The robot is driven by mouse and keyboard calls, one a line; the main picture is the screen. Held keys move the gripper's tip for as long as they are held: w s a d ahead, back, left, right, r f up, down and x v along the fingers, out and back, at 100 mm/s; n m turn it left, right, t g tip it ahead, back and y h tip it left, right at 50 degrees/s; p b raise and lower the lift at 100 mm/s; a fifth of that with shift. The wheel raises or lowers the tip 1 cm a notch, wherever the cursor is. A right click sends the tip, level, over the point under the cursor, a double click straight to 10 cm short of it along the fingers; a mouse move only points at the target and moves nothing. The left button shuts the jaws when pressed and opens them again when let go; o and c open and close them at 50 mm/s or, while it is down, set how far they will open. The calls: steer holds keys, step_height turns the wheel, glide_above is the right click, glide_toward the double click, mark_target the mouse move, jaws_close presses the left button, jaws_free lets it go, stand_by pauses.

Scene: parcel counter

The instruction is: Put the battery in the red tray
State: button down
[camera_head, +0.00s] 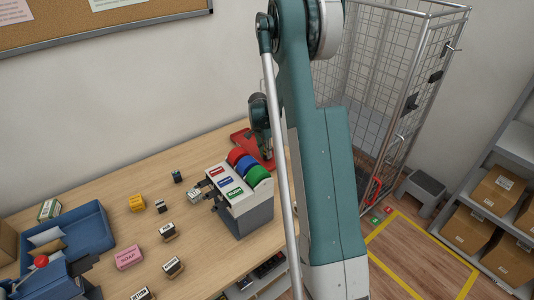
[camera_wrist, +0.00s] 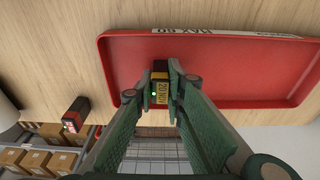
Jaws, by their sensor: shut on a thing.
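The red tray (camera_wrist: 250,75) fills much of the upper wrist view and carries a pale strip with lettering along one rim. In the head view the red tray (camera_head: 240,137) lies at the counter's back right, partly hidden by my arm. My gripper (camera_wrist: 168,92) is shut on the battery (camera_wrist: 160,88), a small black block with a yellow lettered label. The battery overlaps the tray's edge region in the wrist view; whether it touches the tray I cannot tell. My gripper (camera_head: 266,150) shows small over the tray in the head view, where the battery is hidden.
A grey rack with red, blue and green rolls (camera_head: 242,205) stands just left of my arm. Several stamps and small blocks (camera_head: 137,202) lie on the counter. A blue tray (camera_head: 85,228) is at the left. A dark block with a red face (camera_wrist: 76,117) shows beside the red tray.

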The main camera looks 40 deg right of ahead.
mark_target(264, 151)
steer(key=c, duration=2.4)
jaws_free()
steer(key=shift+f, duration=0.1)
steer(key=shift+o, duration=0.2)
step_height(264, 151, up, 12)
steer(key=a, duration=0.1)
steer(key=shift+a, duration=0.35)
